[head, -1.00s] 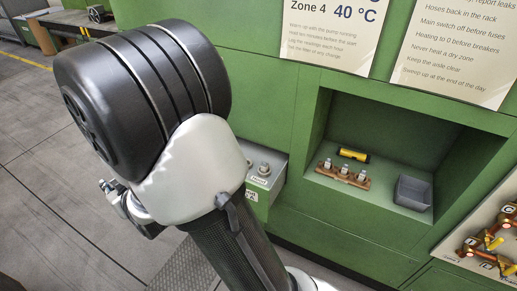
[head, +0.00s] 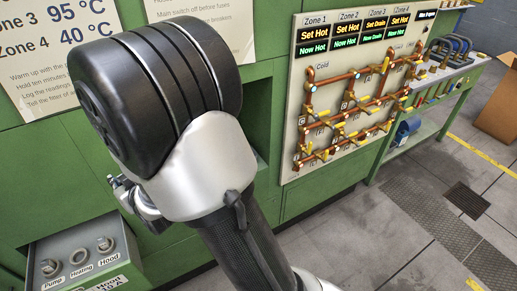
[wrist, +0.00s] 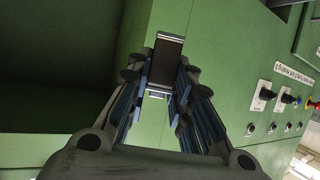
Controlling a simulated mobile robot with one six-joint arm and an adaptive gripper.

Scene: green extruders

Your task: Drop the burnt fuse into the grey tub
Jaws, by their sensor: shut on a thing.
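My gripper (wrist: 164,88) is shut on the burnt fuse (wrist: 166,60) in the wrist view. The fuse is a dark brown cylinder with silvery end caps, held between the fingertips in front of a green cabinet face. In the head view my arm hides most of the gripper and the fuse does not show. The grey tub is not visible in either current view. The recess where it stood is mostly behind my arm in the head view.
A pipe panel (head: 345,165) with yellow valves and zone displays stands right of my arm. A box with Pump, Heating and Hood knobs (head: 80,258) is at lower left. A green workbench (head: 425,120) and open floor (head: 350,235) lie to the right.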

